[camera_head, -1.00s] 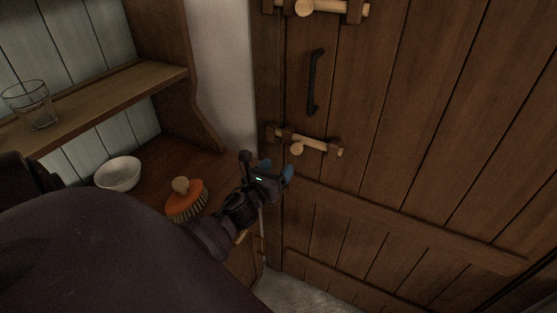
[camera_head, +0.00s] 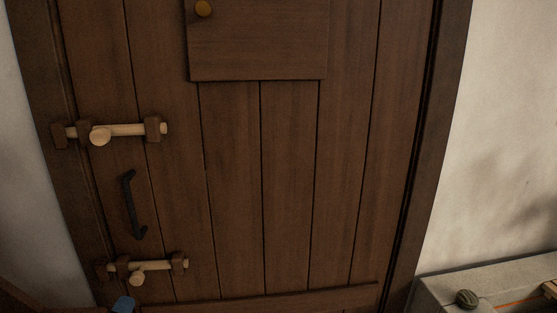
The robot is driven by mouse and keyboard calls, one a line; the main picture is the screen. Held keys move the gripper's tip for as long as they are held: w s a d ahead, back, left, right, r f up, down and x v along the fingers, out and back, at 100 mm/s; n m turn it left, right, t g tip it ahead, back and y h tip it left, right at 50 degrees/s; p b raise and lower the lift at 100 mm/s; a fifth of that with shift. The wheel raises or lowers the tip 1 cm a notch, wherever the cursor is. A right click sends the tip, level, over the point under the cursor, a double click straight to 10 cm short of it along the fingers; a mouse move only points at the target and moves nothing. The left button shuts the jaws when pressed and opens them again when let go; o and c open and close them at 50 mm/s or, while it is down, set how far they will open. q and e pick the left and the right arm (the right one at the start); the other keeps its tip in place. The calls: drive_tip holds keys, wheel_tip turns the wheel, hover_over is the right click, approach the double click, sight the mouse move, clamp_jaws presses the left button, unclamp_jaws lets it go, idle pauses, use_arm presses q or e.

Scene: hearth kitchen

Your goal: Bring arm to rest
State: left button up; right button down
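A dark plank door (camera_head: 290,190) fills the middle of the head view and looks closed. It has an upper wooden bolt (camera_head: 125,130), a lower wooden bolt (camera_head: 150,265) and a black pull handle (camera_head: 132,204) on its left side. A small blue tip of my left gripper (camera_head: 123,304) shows at the bottom edge, just below the lower bolt. The rest of that gripper is out of the picture, so whether it is open or shut does not show. My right gripper is not in view.
A pale stone ledge (camera_head: 440,288) at the lower right bears a dark ribbed round object (camera_head: 467,298). Pale wall (camera_head: 500,130) stands right of the door.

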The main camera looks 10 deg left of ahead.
use_arm(q)
drive_tip(key=s+d+f+n+g+h, duration=0.1)
drive_tip(key=s+d+f+n+g, duration=0.1)
drive_tip(key=s+d+f+n, duration=0.4)
drive_tip(key=s+d+f+n+g+h, duration=0.2)
drive_tip(key=s+d+f+n, duration=0.4)
drive_tip(key=s+n, duration=0.5)
wheel_tip(320, 180, down, 2)
drive_tip(key=n+g, duration=0.1)
drive_tip(key=n, duration=0.2)
drive_tip(key=shift+s+d+f, duration=0.15)
drive_tip(key=shift+s+d, duration=0.05)
drive_tip(key=shift+d, duration=0.05)
